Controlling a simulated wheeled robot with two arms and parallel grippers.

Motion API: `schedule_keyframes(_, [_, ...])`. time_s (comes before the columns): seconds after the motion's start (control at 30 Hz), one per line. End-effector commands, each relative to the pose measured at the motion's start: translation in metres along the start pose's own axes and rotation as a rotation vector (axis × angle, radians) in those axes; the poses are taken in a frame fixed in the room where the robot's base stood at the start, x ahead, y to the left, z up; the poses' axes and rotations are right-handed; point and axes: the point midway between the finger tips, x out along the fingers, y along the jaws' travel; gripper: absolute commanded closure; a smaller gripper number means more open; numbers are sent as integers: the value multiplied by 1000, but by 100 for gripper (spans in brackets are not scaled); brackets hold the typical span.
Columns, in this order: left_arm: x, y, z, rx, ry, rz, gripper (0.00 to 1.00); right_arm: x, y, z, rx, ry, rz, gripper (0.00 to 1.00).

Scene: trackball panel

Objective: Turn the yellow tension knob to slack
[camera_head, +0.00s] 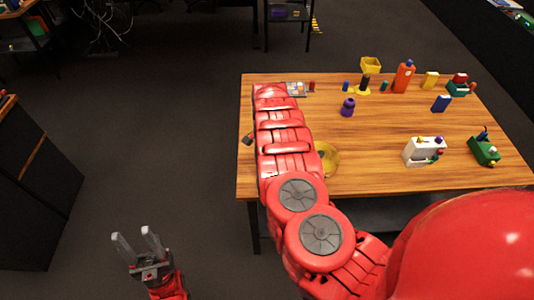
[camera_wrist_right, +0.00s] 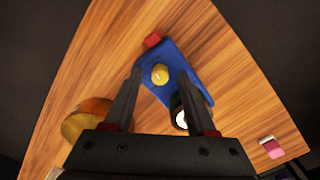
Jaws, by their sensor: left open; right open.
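In the right wrist view a blue panel (camera_wrist_right: 190,84) lies on the wooden table, tilted in the picture. A round yellow knob (camera_wrist_right: 160,73) stands on it, with a red part (camera_wrist_right: 152,40) at its upper end. A dark round part with a white face (camera_wrist_right: 181,119) is at its lower end, partly behind a finger. My right gripper (camera_wrist_right: 160,79) is open, its fingers on either side of the knob in the picture; contact cannot be told. In the head view my right arm hides the panel. My left gripper (camera_head: 138,246) is open and empty, off the table at lower left.
A yellow bowl (camera_head: 330,158) stands beside my right arm on the table (camera_head: 380,125). The floor around my left gripper is clear.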

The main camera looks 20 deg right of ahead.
Motion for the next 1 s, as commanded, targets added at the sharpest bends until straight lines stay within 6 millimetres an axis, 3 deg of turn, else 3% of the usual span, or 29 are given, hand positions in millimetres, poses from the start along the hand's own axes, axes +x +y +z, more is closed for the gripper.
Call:
schedule_keyframes(0.27, [-5, 0, 1, 0, 0, 0, 50, -28, -2, 1, -1, -1, -6, 44])
schedule_keyframes(0.7, [-21, 1, 4, 0, 0, 0, 50, -127, -3, 0, -1, 4, -8, 44])
schedule_keyframes(1.0, [-28, 1, 5, 0, 0, 0, 50, -165, -1, -1, 1, 2, -1, 44])
